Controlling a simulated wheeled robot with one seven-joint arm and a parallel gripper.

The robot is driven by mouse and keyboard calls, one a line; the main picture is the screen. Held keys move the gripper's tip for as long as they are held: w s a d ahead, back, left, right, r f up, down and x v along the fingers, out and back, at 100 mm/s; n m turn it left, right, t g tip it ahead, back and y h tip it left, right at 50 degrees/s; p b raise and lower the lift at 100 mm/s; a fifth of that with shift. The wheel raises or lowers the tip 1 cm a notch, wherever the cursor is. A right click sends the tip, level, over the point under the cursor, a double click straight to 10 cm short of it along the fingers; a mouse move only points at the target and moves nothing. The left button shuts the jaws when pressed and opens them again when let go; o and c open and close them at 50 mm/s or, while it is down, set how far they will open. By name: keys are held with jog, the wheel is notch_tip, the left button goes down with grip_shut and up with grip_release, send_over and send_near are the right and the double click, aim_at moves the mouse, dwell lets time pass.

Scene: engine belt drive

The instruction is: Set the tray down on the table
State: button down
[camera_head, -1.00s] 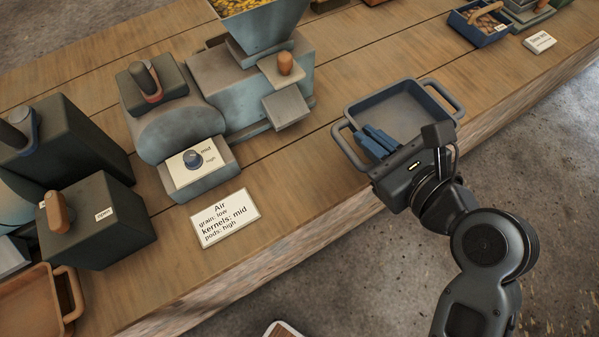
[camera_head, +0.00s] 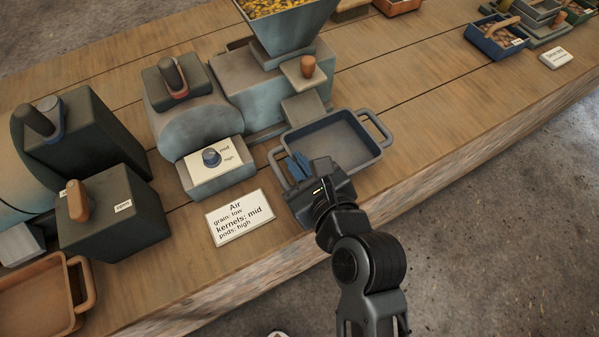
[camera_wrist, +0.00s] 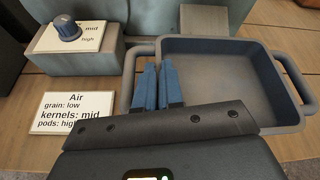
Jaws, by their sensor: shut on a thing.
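The tray (camera_head: 345,139) is a blue-grey rectangular pan with a loop handle at each end, and it looks empty. It is close to the machine's front, at or just above the table (camera_head: 420,140); I cannot tell whether its base touches the wood. My gripper (camera_head: 297,167) is shut on the tray at its left end, by the handle and rim. In the wrist view the blue fingers (camera_wrist: 158,87) lie at the left side of the tray (camera_wrist: 225,80), whose inside is bare. The fingers hide part of the left rim.
The machine (camera_head: 265,85), with a hopper of yellow kernels, stands just behind the tray. A dial block (camera_head: 215,165) and an "Air" card (camera_head: 240,217) are to the left. An orange tray (camera_head: 35,300) lies at lower left.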

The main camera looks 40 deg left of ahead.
jog(key=shift+f+b, duration=0.35)
jog(key=shift+f, duration=1.65)
jog(key=c, duration=1.3)
grip_release()
jog(key=shift+f, duration=0.1)
jog(key=shift+o, duration=0.2)
jog(key=shift+s+d+r, duration=0.1)
jog(key=shift+d+r, duration=0.1)
jog(key=v, duration=1.1)
jog(key=shift+d+r, duration=0.15)
jog(key=shift+r, duration=0.05)
jog(key=shift+s, duration=0.15)
